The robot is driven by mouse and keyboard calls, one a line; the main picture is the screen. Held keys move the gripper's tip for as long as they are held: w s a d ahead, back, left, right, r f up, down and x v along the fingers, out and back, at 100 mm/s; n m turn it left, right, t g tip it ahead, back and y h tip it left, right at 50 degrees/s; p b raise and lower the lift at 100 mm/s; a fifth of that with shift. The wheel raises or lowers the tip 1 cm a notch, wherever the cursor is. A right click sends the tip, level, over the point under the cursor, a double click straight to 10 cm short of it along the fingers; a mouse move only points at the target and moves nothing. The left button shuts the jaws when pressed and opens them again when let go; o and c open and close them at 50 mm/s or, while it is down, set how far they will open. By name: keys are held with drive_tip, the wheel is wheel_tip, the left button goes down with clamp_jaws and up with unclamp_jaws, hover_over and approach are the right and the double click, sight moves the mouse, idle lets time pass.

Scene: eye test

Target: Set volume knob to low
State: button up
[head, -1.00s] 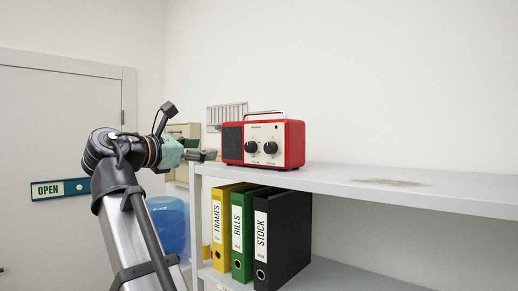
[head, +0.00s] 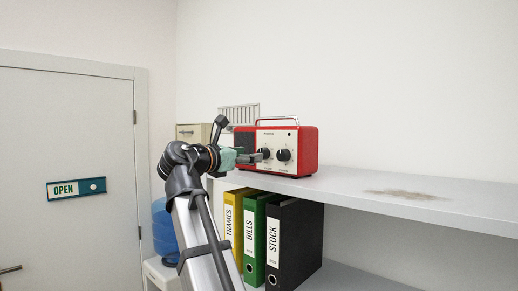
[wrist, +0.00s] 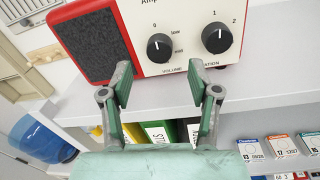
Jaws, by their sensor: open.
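A red radio (head: 309,150) with a dark speaker grille and a pale front panel stands on the top shelf. The volume knob (wrist: 160,47) is black, with "low" and "mid" printed at its right; I cannot tell for certain which mark it points at. In the head view the volume knob (head: 265,152) is close to my gripper tip and partly covered. The second black knob (wrist: 217,38), marked 1 and 2, sits to its right. My gripper (wrist: 160,78) is open and empty, its fingers just short of the volume knob, one to each side.
The radio rests on a grey shelf (head: 350,188) with bare room to the right and a brown stain (head: 405,195). Yellow, green (head: 254,240) and black (head: 295,245) binders stand below. A blue water bottle (head: 165,230) is at left, near the door (head: 70,150).

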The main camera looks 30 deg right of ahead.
drive_tip(key=shift+p+x, duration=0.7)
drive_tip(key=shift+x, duration=2.05)
drive_tip(key=shift+a, duration=0.1)
drive_tip(key=c, duration=1.2)
